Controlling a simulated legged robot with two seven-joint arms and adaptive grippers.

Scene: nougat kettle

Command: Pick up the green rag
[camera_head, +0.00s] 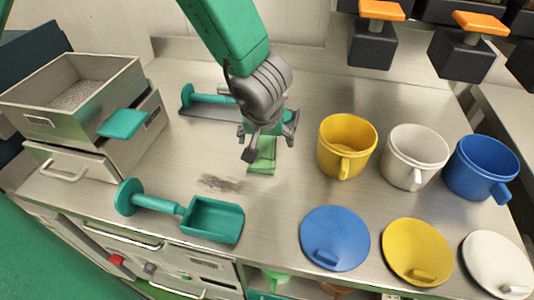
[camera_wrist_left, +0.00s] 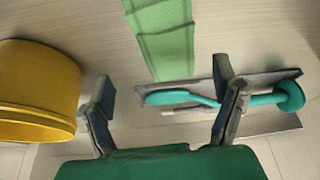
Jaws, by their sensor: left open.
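The green rag (camera_head: 263,157) lies on the steel counter near its middle, partly hidden under my left gripper in the head view. In the left wrist view the rag (camera_wrist_left: 163,38) is a light green folded strip beyond the fingertips. My left gripper (camera_head: 268,148) points down at the rag from above. In the left wrist view its two fingers (camera_wrist_left: 165,98) are spread wide with nothing between them. I cannot tell the exact height of the fingers over the rag. My right gripper is not in view.
A yellow mug (camera_head: 334,135), a white mug (camera_head: 402,158) and a blue mug (camera_head: 470,166) stand right of the rag. Lids, including a blue one (camera_head: 333,231), lie in front. A green scoop (camera_head: 212,219) lies front left. A scraper (camera_head: 207,98) lies behind. A metal box (camera_head: 75,97) stands left.

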